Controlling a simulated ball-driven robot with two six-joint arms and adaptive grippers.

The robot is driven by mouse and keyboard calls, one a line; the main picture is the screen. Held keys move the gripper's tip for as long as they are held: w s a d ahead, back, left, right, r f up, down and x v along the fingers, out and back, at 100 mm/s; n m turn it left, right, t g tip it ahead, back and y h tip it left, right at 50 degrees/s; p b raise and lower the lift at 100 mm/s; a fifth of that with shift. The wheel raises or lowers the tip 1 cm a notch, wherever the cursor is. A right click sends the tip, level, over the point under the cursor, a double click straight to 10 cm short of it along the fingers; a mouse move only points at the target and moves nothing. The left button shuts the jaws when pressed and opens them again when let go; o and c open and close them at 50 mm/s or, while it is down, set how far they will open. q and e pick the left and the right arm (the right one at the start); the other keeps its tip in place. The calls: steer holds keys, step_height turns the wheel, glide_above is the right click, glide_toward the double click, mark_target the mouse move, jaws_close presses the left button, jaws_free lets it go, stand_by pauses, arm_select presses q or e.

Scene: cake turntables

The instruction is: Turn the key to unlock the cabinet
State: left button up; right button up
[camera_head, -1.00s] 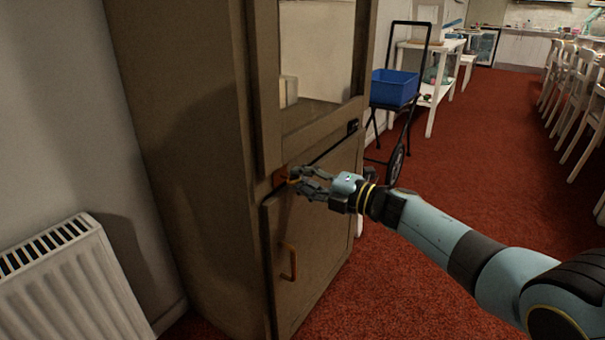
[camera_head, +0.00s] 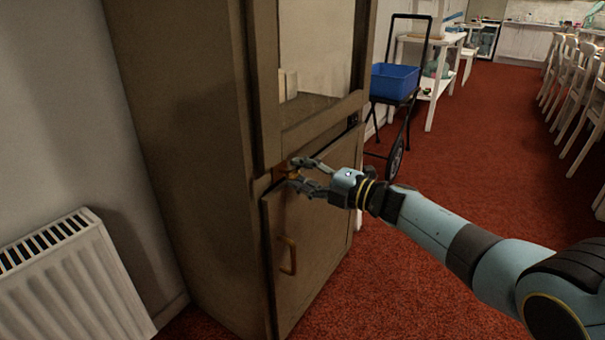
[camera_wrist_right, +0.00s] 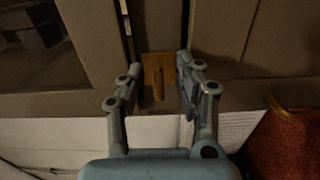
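The tall brown cabinet (camera_head: 185,150) stands at the left centre of the head view, with a glazed upper door and a lower door (camera_head: 318,225) that has an orange-brown handle (camera_head: 288,256). My right gripper (camera_head: 291,173) is at the lock, between the upper and lower doors. In the right wrist view, a brass-coloured plate (camera_wrist_right: 168,65) with a key (camera_wrist_right: 158,84) standing out from it shows between the fingers. The right gripper (camera_wrist_right: 158,74) is open, one finger on each side of the key, with visible gaps. My left gripper is not in view.
A white radiator (camera_head: 75,275) is against the wall at the lower left. A black trolley with a blue crate (camera_head: 394,82) stands behind the cabinet on the right. White chairs line the right side. Red carpet in the middle is free.

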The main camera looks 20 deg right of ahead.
steer(key=v, duration=1.2)
stand_by(0.3)
